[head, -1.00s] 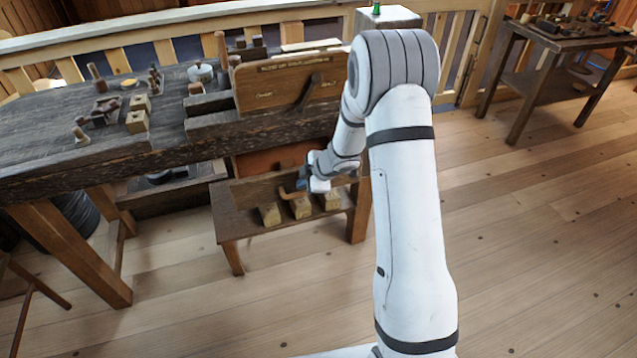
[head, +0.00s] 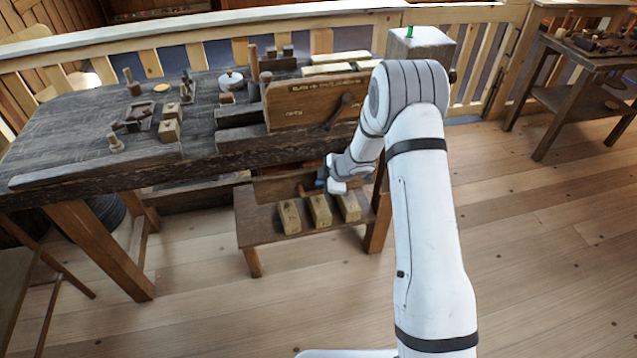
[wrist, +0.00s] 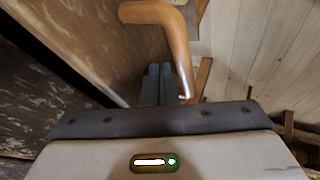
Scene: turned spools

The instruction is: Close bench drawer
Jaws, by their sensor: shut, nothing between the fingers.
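The bench drawer's brown wooden front (head: 272,188) shows below the bench's thick front edge, above a low step. No open drawer interior shows above it now. Its curved wooden handle (head: 303,191) is partly hidden by my gripper; in the wrist view the orange-brown handle (wrist: 165,14) lies just beyond the fingertips. My gripper (head: 321,180) is shut and empty at the right part of the drawer front. In the wrist view its dark fingers (wrist: 160,82) are together, close to the wooden panel. I cannot tell whether they touch it.
The dark workbench (head: 80,125) carries small turned pieces and a wooden vise board (head: 300,103) above the drawer. Several wooden blocks lie on the low step (head: 262,228) under the drawer. Another table (head: 580,100) stands back right. The floor at right is clear.

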